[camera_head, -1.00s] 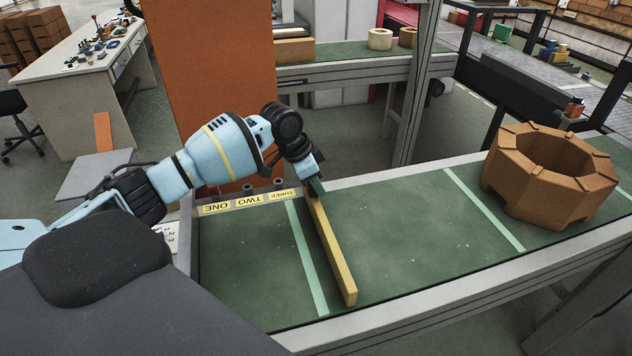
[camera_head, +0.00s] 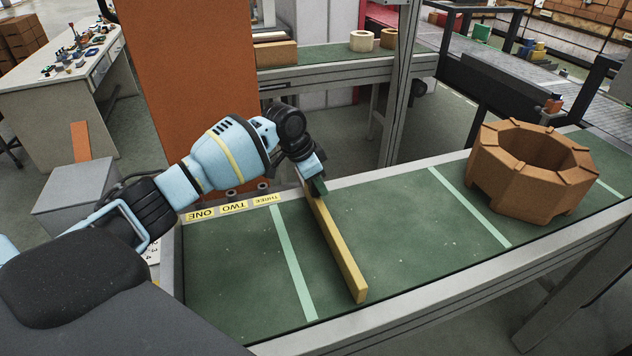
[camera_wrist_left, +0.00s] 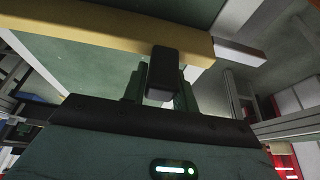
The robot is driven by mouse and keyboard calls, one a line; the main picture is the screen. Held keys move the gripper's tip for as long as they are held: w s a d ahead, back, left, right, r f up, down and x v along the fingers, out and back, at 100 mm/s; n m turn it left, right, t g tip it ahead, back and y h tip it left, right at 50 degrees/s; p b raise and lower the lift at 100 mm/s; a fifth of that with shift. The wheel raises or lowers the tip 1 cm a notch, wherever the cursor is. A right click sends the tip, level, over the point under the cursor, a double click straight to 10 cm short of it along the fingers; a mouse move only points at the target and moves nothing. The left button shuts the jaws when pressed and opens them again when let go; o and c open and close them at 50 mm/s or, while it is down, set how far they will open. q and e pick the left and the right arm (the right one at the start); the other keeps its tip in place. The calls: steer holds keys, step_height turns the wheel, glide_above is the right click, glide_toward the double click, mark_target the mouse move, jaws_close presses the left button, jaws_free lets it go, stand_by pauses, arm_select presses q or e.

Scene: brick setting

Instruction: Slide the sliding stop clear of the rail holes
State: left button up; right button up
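The sliding stop is a long yellow bar (camera_head: 338,248) lying across the green conveyor belt, to the right of the rail labels. It also crosses the top of the left wrist view (camera_wrist_left: 100,30). My left gripper (camera_head: 316,184) is at the bar's far end, by the back rail. In the left wrist view a dark block (camera_wrist_left: 163,72), which looks like the stop's handle, sits between the two green fingers, which appear closed on it. My right gripper is out of view.
A pale green line (camera_head: 292,262) crosses the belt left of the stop, and another (camera_head: 468,205) farther right. A brown octagonal brick ring (camera_head: 532,170) stands at the right. The belt between stop and ring is clear. An orange panel (camera_head: 185,90) stands behind my arm.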

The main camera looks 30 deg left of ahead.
arm_select(q)
steer(key=o, duration=0.4)
steer(key=v, duration=0.7)
steer(key=shift+s+r+p, duration=0.2)
steer(key=shift+r+p, duration=0.1)
steer(key=shift+r, duration=0.05)
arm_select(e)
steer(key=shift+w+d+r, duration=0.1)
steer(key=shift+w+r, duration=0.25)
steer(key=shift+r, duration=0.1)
arm_select(q)
steer(key=shift+a, duration=0.1)
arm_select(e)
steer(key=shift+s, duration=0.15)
